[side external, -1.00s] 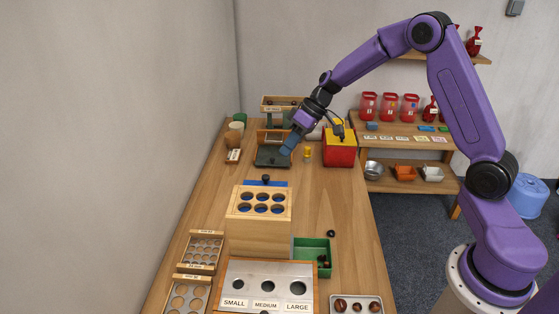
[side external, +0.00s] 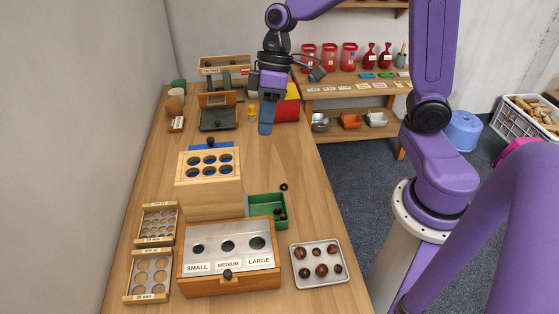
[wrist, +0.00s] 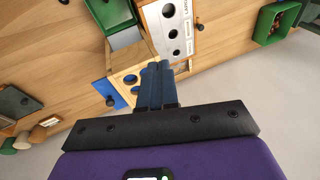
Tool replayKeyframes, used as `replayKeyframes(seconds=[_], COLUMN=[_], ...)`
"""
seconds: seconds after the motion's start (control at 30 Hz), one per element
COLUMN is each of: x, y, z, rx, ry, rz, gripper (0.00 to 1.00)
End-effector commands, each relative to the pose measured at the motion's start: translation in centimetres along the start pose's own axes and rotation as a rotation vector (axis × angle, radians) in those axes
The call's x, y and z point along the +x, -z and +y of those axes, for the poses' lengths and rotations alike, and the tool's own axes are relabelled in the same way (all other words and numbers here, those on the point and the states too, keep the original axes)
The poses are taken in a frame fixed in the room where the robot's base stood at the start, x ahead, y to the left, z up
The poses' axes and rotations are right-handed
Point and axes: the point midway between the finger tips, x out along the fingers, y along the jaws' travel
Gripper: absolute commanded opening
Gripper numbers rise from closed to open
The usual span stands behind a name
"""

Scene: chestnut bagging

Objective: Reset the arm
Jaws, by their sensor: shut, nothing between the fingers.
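My gripper (side external: 266,128) is shut and empty, its blue fingers pointing down above the wooden table (side external: 317,195), left of the red box and higher than the table top. In the wrist view the closed blue fingers (wrist: 156,85) show in the middle, with the holed wooden block partly behind them.
The holed wooden block (side external: 210,185), the sizing box labelled SMALL, MEDIUM, LARGE (side external: 228,282), a green tray (side external: 262,199) and a metal tray of chestnuts (side external: 325,281) stand nearer. A red box (side external: 287,111) and a dark green device (side external: 217,119) are farther back. Shelves stand behind right.

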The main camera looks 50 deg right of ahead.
Motion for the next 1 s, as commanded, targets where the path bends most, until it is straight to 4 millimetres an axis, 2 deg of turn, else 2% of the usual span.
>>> replayKeyframes(seconds=[0.03, 0.2, 0.33, 0.5, 0.7, 1.0], x=[0.2, 0.6, 0.8, 0.9, 0.9, 0.9], y=[-1.5, -6.9, -11.1, -15.1, -17.0, -17.1], z=[-1.9, -6.3, -8.1, -8.9, -8.9, -8.9], rx=[-0.041, -0.159, -0.250, -0.346, -0.395, -0.397], ry=[-0.015, -0.083, -0.144, -0.211, -0.248, -0.251], rz=[-0.031, -0.123, -0.170, -0.197, -0.202, -0.203], gripper=[0.00, 0.00, 0.00, 0.00, 0.00, 0.00])
